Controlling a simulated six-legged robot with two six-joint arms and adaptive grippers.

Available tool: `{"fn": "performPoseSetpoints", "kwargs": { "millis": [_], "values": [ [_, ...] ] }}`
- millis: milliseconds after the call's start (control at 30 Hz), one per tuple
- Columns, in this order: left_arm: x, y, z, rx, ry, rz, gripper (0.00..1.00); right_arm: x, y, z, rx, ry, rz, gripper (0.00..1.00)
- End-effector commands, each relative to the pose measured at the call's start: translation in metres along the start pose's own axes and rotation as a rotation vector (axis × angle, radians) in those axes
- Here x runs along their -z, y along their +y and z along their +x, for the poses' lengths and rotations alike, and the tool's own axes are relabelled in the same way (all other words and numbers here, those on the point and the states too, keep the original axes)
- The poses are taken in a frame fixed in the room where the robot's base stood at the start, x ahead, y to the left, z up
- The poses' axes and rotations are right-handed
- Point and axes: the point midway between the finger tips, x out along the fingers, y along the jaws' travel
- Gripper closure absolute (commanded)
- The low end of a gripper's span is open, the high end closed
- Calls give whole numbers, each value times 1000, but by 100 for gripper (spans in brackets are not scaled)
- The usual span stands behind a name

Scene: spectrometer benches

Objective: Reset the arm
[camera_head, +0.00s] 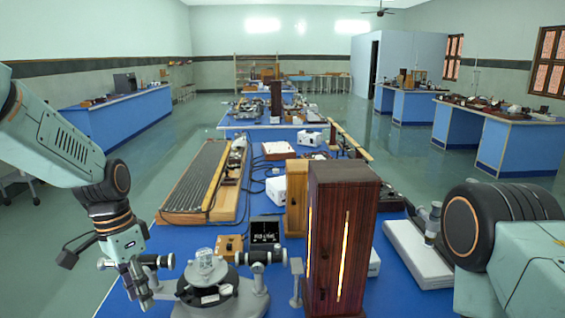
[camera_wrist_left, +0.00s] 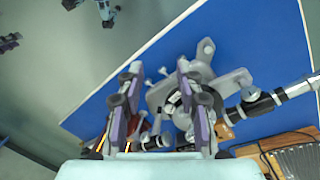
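My left arm comes in from the left in the head view, with its gripper (camera_head: 138,284) pointing down at the front left, beside the spectrometer (camera_head: 219,298). In the left wrist view the two fingers of the left gripper (camera_wrist_left: 161,72) stand apart with nothing held between them. The spectrometer (camera_wrist_left: 210,82) shows behind and right of the fingers there. I cannot tell whether the gripper touches it. My right arm (camera_head: 490,235) fills the lower right of the head view. Its gripper is not clearly in view.
A tall dark wooden case (camera_head: 342,235) stands at the front middle of the blue bench (camera_head: 165,238). A ridged wooden board (camera_head: 195,185) lies behind the spectrometer. A long white box (camera_head: 415,262) lies right of the case. Open floor (camera_head: 130,155) is at left.

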Motion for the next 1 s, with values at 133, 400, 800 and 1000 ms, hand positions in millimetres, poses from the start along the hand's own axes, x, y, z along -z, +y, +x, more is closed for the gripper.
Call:
{"fn": "performPoseSetpoints", "kwargs": {
  "millis": [133, 400, 800, 1000],
  "values": [
    [14, -12, 0, 50, 64, -73, 64, 0, 0, 0, 0, 0, 0, 60],
    [37, -27, 10, 143, 215, -205, 64, 0, 0, 0, 0, 0, 0, 60],
    [13, -6, 144, 225, 408, -488, 64, 0, 0, 32, 0, 0, 0, 60],
    [-50, 36, 248, 225, 411, -619, 64, 0, 0, 65, 0, -1, 0, 60]
  ]
}}
